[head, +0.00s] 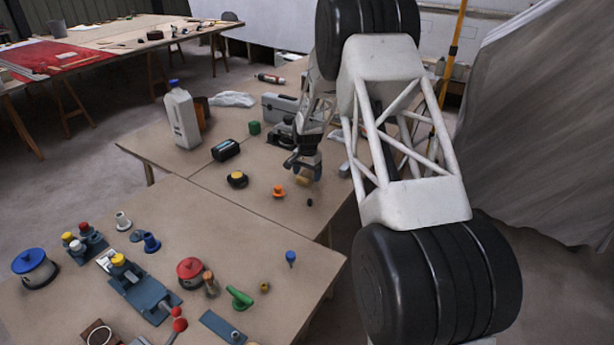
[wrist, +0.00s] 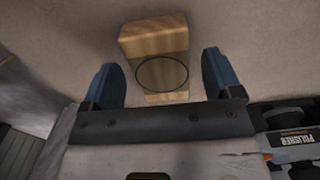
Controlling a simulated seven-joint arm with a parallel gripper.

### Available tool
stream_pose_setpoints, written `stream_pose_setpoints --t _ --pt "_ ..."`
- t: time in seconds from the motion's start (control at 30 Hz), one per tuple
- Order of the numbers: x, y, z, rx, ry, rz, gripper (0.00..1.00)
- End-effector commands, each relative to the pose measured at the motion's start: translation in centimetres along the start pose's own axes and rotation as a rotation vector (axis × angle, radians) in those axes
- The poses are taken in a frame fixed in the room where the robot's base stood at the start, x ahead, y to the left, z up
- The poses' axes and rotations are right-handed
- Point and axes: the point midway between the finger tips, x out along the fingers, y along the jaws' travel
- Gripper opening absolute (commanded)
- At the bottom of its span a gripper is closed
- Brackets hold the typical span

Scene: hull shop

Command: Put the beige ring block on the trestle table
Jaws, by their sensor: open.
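The beige ring block (wrist: 153,40) is a wood-coloured block with a thin dark ring outline on its face. In the wrist view it lies between the two blue fingers of my gripper (wrist: 162,77), with a gap on each side. In the head view the block (head: 303,181) is a small tan shape on the work surface, partly hidden by my gripper (head: 302,166), which is just above it. My gripper is open and holds nothing. The trestle table (head: 108,47) stands at the far upper left on wooden trestle legs.
An orange knob-like piece (head: 278,191) and a small black piece (head: 310,202) are close to the block. A polisher (wrist: 292,138) lies right of my gripper in the wrist view. A white jug (head: 182,117) and grey toolbox (head: 280,107) stand nearby. A red mat (head: 50,57) covers part of the trestle table.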

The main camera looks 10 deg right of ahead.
Motion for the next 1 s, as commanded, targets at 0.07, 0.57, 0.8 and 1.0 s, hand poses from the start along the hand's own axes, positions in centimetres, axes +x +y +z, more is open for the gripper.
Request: stream_pose_setpoints --t 0.07,0.57,0.8,1.0 --pt "-1.0 0.0 0.0 0.000 0.002 -0.001 0.85" --pt "-8.7 0.0 0.0 0.000 0.002 -0.002 0.85" --pt "-10.5 0.0 0.0 0.000 0.000 0.000 0.85" --pt "-10.8 0.0 0.0 0.000 0.000 0.000 0.85"
